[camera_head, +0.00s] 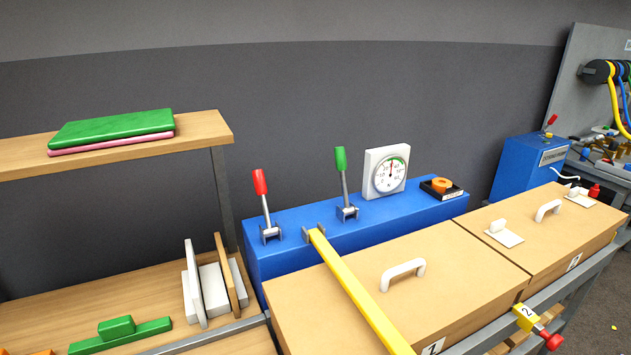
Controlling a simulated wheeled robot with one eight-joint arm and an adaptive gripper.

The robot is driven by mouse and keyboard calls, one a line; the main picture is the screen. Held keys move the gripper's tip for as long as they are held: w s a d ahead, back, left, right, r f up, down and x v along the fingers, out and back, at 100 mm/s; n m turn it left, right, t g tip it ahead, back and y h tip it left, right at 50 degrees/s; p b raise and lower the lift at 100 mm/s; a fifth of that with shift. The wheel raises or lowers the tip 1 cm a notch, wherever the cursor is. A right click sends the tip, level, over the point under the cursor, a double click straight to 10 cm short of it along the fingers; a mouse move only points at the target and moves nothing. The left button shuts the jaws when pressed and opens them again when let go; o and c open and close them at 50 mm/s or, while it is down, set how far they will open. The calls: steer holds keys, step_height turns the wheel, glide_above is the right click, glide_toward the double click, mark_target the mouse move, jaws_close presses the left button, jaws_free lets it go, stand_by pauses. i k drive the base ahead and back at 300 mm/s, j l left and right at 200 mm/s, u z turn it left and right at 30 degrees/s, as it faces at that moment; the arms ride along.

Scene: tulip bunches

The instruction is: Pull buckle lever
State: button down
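A yellow strap (355,285) runs from a bracket at the blue box over the first wooden box and out of the bottom edge. A red-handled lever (263,200) and a green-handled lever (342,178) stand upright on the blue box (300,255), the red one tilted slightly left. I cannot tell which part is the buckle lever. My gripper is not in view.
Two lidded wooden boxes with white handles (403,272) stand side by side. A white gauge (386,172) and a black tray with an orange ring (441,187) are on the blue box. A shelf with green and pink boards (112,130) is at left.

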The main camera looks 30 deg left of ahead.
mark_target(262, 189)
steer(key=k+z, duration=0.1)
steer(key=z, duration=0.4)
steer(key=k+j+z, duration=0.1)
steer(key=z, duration=0.35)
steer(key=k+z, duration=0.1)
steer(key=z, duration=0.4)
steer(key=k+z, duration=0.1)
steer(key=z, duration=0.35)
steer(key=k+u, duration=0.1)
steer(key=u, duration=0.4)
steer(key=j+u, duration=0.1)
steer(key=u, duration=0.35)
steer(key=k+j+u, duration=0.1)
steer(key=u, duration=0.4)
steer(key=k+j+u, duration=0.1)
steer(key=u, duration=0.35)
steer(key=j+u, duration=0.15)
steer(key=u, duration=0.35)
